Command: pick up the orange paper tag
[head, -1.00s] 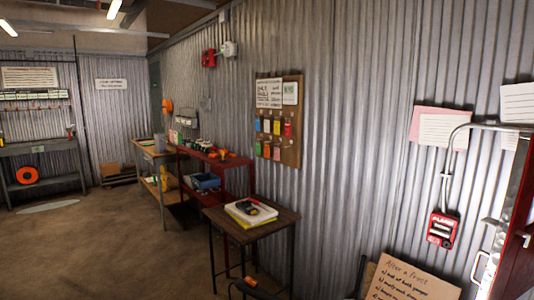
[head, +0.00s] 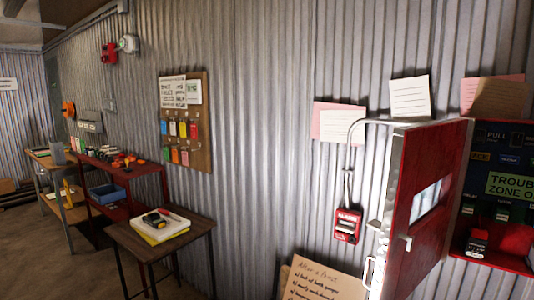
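Several coloured tags hang in two rows on a brown pegboard (head: 200,155) on the corrugated wall, left of centre. A small orange tag (head: 175,155) hangs in the lower row, beside a pink tag (head: 184,157). It is small at this distance, so I cannot tell whether it is paper. My gripper is not in view.
A small wooden table (head: 190,230) with a yellow-and-white stack and a dark device stands below the board. A red shelf unit (head: 148,172) is left of it. At right, a red cabinet door (head: 425,190) stands open. A handwritten cardboard sign (head: 325,283) leans low at the wall.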

